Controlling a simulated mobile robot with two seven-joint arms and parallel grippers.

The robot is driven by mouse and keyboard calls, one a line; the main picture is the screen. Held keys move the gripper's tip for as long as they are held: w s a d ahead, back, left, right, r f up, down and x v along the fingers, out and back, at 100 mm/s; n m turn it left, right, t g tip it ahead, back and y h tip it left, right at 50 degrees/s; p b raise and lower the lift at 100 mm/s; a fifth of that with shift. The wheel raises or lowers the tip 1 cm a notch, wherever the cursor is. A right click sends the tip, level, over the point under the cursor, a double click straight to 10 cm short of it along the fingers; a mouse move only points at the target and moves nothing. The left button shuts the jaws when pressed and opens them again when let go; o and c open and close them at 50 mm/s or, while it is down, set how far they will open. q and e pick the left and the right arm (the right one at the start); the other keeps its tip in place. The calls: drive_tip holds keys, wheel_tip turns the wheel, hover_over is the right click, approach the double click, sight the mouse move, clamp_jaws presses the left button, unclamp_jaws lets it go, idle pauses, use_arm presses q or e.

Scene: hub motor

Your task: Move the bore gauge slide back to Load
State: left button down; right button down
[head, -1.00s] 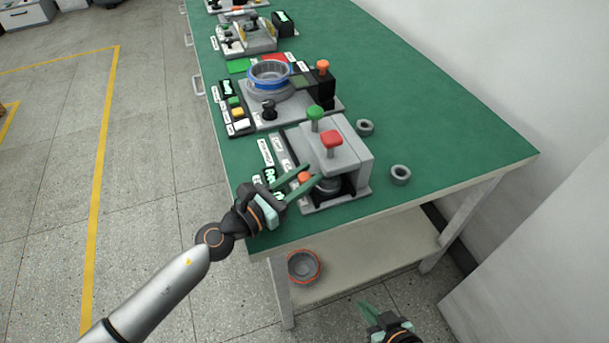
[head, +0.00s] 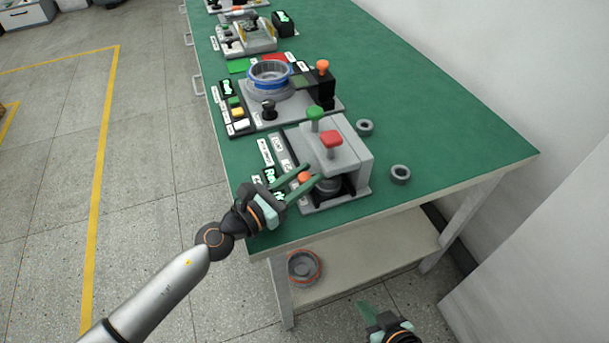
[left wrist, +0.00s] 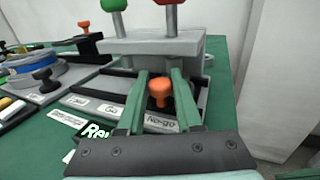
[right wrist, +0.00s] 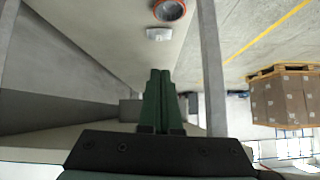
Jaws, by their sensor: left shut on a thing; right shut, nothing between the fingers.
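The bore gauge (head: 340,160) is a grey block fixture at the near end of the green bench, with a green knob (head: 315,112) and a red knob (head: 331,139) on top. Its slide has an orange knob (left wrist: 160,92) at the front. My left gripper (head: 309,180) is shut on this orange knob, one finger on each side of it. In the left wrist view the knob stands by the No-go label (left wrist: 160,122); the Load label (left wrist: 73,100) and Go label (left wrist: 108,108) lie to its left. My right gripper (right wrist: 160,72) is shut and empty, low beside the bench.
A round grey part with an orange rim (head: 304,267) sits on the lower shelf.

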drive_tip(key=shift+f, duration=0.1)
idle(0.3)
